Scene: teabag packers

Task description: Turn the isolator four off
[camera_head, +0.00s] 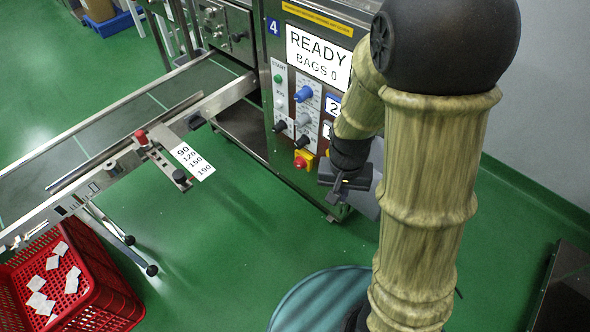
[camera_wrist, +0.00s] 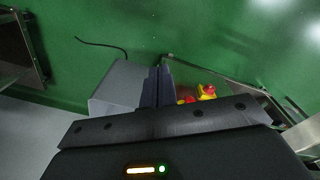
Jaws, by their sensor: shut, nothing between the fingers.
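The isolator of machine 4 is a red knob on a yellow plate (camera_head: 302,160), low on the machine's front panel in the head view. In the wrist view a red and yellow knob (camera_wrist: 207,92) shows just right of the fingers, partly hidden by my gripper. My gripper (camera_head: 338,197) is shut and empty, in front of the panel and a little right of and below the isolator in the head view. In the wrist view its closed fingers (camera_wrist: 157,86) point past the knob, and they seem apart from it. The knob's exact setting is too small to tell.
The panel with the READY display (camera_head: 318,55) also carries a blue knob (camera_head: 303,94) and black knobs above the isolator. A conveyor (camera_head: 120,120) runs off to the left. A red crate (camera_head: 110,295) with teabags stands at lower left. Green floor (camera_head: 240,235) is clear between.

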